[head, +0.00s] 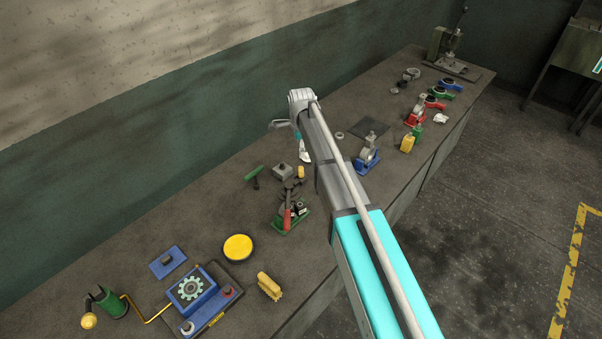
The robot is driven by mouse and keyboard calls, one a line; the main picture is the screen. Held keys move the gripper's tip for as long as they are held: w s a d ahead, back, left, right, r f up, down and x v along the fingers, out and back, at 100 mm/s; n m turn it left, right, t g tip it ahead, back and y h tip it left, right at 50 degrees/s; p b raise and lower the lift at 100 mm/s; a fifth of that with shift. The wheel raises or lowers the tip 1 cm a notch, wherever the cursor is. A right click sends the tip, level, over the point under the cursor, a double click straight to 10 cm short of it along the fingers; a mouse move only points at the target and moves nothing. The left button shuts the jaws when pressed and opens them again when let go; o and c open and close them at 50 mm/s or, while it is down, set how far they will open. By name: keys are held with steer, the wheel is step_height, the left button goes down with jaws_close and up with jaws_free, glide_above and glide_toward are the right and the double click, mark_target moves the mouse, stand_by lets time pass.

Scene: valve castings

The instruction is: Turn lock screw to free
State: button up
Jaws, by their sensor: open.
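My arm reaches over the workbench (135,250) from the lower right, and its grey wrist bends at the far end. My gripper (280,124) shows only as a small grey part jutting left from the wrist, above the bench. Its jaws are small and partly hidden, and I see nothing held in them. I cannot pick out the lock screw for certain. A blue fixture (192,290) with a grey gear-shaped part and knobs sits at the front left. A green-based clamp (291,215) with a red handle stands mid-bench, left of my arm. My gripper is apart from both.
A yellow round tin (238,247), a yellow brush (270,286), a blue plate (168,262) and a green cylinder (112,303) lie nearby. A blue stand (367,158) and red fixture (416,115) are right of my arm. A wall runs behind the bench.

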mark_target(301, 170)
steer(key=shift+f+b, duration=4.9)
steer(key=shift+f, duration=0.3)
steer(key=c, duration=1.1)
